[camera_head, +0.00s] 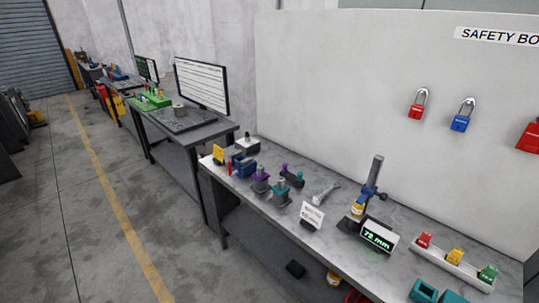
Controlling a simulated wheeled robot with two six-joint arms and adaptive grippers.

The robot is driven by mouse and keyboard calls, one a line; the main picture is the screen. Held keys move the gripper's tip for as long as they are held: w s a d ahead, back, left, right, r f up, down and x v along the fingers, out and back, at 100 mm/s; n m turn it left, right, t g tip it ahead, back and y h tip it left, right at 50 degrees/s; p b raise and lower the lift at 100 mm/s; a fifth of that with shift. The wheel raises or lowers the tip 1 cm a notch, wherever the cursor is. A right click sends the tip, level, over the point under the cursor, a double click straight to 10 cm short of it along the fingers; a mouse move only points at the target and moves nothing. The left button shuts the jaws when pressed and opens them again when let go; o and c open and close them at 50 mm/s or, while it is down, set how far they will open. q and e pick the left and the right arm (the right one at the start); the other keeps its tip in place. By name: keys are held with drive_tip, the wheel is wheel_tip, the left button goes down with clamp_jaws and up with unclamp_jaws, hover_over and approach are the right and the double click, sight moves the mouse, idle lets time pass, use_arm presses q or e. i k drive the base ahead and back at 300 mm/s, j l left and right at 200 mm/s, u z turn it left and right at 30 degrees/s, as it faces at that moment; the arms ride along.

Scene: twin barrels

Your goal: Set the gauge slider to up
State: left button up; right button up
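The height gauge stands on the workbench, right of the middle in the head view, with an upright grey column (377,171) on a dark base. Its blue slider (369,191) sits partway down the column, with grey column showing above it. A small yellow and white piece (357,210) is at the gauge's base, below the slider; I cannot tell whether they touch. A dark display (378,236) in front reads 72 mm in green. Neither of my grippers is in view.
The grey workbench (340,260) also carries a white sign (312,215), a wrench-like tool (324,191), purple and teal parts at left, and a rack (450,263) of coloured pieces at right. A safety board (330,80) with padlocks stands behind. Open floor lies left.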

sight(366, 193)
drive_tip(key=z, duration=1.2)
